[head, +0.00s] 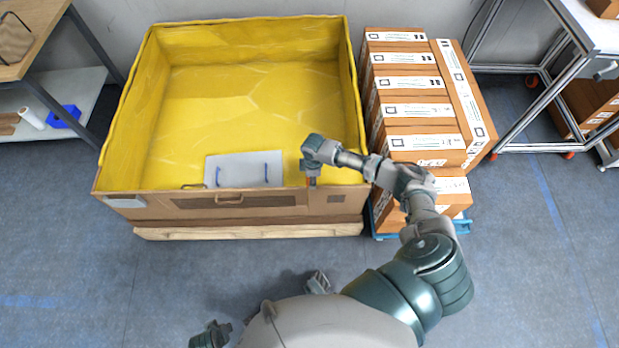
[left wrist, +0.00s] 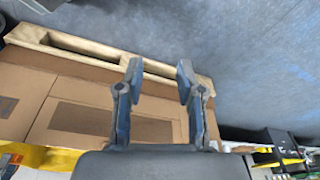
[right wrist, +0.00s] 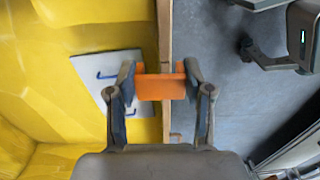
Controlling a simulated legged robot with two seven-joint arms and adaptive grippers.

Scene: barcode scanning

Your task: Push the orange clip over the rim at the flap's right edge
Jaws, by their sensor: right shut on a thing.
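The orange clip (right wrist: 160,87) is between the fingers of my right gripper (right wrist: 159,76), which is shut on it. In the right wrist view the clip lies across the line of the box's front rim (right wrist: 165,30); I cannot tell how far it sits over it. In the head view my right gripper (head: 311,177) points down at the front rim, at the right end of the front flap (head: 270,201), and a bit of the clip (head: 312,184) shows below it. My left gripper (left wrist: 158,75) is open and empty, near the box's front in the left wrist view.
A yellow-lined box (head: 140,120) stands on a wooden pallet (head: 250,231). A white panel with blue handles (head: 240,172) lies inside, left of my right gripper. Stacked cartons (head: 418,112) stand close to the box's right. The floor in front is clear.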

